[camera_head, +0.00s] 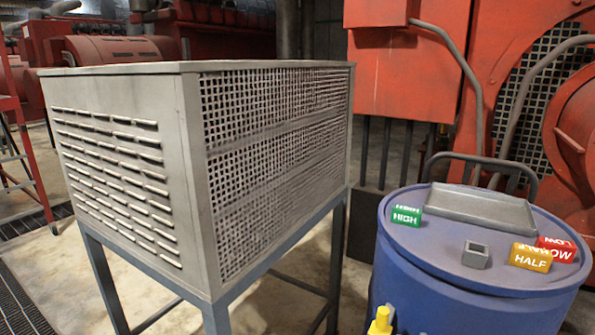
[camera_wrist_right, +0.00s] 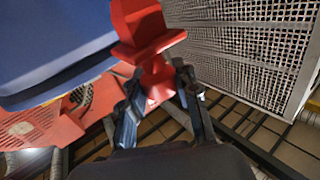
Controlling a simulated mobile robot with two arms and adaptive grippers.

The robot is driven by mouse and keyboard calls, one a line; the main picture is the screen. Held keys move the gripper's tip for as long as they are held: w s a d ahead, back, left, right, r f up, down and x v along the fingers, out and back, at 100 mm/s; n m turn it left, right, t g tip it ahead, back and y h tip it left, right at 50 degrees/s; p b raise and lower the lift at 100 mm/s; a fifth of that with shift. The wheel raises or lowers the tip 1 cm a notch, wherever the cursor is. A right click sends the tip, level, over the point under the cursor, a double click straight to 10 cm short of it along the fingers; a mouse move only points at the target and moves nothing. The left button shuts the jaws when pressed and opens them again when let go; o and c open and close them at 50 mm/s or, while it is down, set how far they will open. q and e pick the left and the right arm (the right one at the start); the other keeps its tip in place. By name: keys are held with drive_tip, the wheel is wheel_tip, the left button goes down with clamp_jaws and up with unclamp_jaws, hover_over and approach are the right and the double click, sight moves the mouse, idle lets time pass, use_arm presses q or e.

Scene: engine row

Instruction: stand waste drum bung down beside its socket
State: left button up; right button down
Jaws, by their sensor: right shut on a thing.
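The blue waste drum (camera_head: 440,295) stands at the right in the head view. Its socket (camera_head: 476,254), a small grey square collar, stands empty on the lid. In the right wrist view my right gripper (camera_wrist_right: 160,88) is shut on a red piece (camera_wrist_right: 148,35), which looks like the bung. It has a wide flange and a block beyond it, and the fingers close around its narrower part. The drum's blue side (camera_wrist_right: 50,45) shows at the left of that view, apart from the gripper. Neither gripper shows in the head view.
A shallow grey tray (camera_head: 478,207) lies on the lid's far side. A green HIGH label (camera_head: 406,217), yellow HALF label (camera_head: 531,257) and red LOW label (camera_head: 557,248) stand near the rim. A yellow fitting (camera_head: 380,321) is at the drum's front. A large grey vented cabinet (camera_head: 120,170) stands left.

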drive_tip(key=shift+s+a+f+h, duration=0.15)
drive_tip(key=shift+s+a+f, duration=0.15)
drive_tip(key=shift+s, duration=0.2)
drive_tip(key=shift+s+a+f+h, duration=0.15)
drive_tip(key=shift+s+a, duration=0.25)
drive_tip(key=shift+s, duration=0.05)
drive_tip(key=s+f, duration=0.3)
drive_tip(key=s, duration=0.5)
drive_tip(key=shift+s, duration=0.1)
